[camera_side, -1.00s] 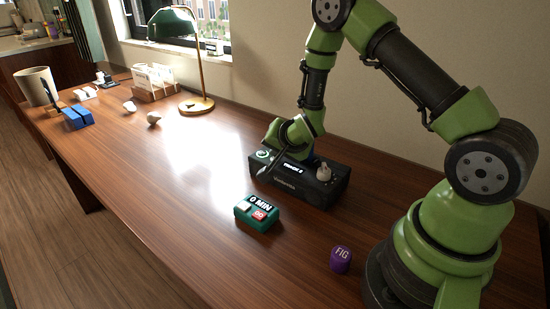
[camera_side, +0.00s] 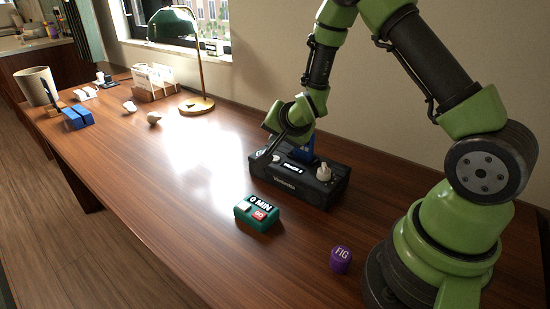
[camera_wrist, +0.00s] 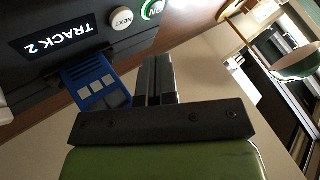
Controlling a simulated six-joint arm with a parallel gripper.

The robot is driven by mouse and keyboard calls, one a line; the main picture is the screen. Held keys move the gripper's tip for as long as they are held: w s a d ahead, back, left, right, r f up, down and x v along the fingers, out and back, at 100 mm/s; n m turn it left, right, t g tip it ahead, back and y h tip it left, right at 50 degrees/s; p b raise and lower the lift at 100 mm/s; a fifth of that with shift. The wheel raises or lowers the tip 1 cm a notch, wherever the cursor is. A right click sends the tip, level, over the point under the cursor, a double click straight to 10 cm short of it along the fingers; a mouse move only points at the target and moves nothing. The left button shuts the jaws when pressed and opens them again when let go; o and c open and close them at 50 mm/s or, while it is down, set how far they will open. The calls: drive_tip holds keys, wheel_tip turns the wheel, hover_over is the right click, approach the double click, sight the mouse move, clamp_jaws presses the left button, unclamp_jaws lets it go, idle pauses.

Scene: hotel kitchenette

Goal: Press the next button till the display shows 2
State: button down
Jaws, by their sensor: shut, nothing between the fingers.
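The dark box-shaped player (camera_side: 322,199) stands on the table. Its display (camera_wrist: 52,43) reads "TRACK 2" in the wrist view; the display also shows in the side view (camera_side: 293,168), too small to read surely. The round white button marked NEXT (camera_wrist: 122,19) sits beside the display, with no finger on it in the wrist view. My gripper (camera_wrist: 153,72) is shut and empty, apart from the button. In the side view my gripper (camera_side: 267,153) is over the left end of the player, and it partly hides the buttons there.
A green-ringed button (camera_wrist: 152,9) lies beyond NEXT. A pale knob (camera_side: 323,172) stands on the player's right. A blue panelled object (camera_wrist: 97,84) is close behind the player. A teal timer (camera_side: 257,213) and purple FIG container (camera_side: 340,260) are in front. The table's middle is clear.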

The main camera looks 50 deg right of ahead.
drive_tip(key=shift+r, duration=1.25)
drive_tip(key=shift+a+r, duration=0.15)
drive_tip(key=shift+r, duration=0.2)
wheel_tip(320, 180, up, 7)
drive_tip(key=n+y, duration=0.2)
hover_over(277, 159)
drive_tip(key=s+a, duration=0.2)
drive_tip(key=a, duration=0.2)
drive_tip(key=s+a+r+n+y, duration=0.2)
drive_tip(key=s+a+r+n, duration=0.1)
drive_tip(key=s+a+r, duration=0.3)
drive_tip(key=s+a+r+n+y, duration=0.1)
drive_tip(key=s+r+n, duration=0.1)
drive_tip(key=s, duration=0.5)
drive_tip(key=s+a+r+n+g, duration=0.1)
drive_tip(key=s+a+r+n, duration=0.1)
drive_tip(key=s, duration=0.5)
drive_tip(key=shift+s+a+r+n+y, duration=0.2)
drive_tip(key=shift+s+r+n+y, duration=0.1)
drive_tip(key=shift+n+y, duration=0.1)
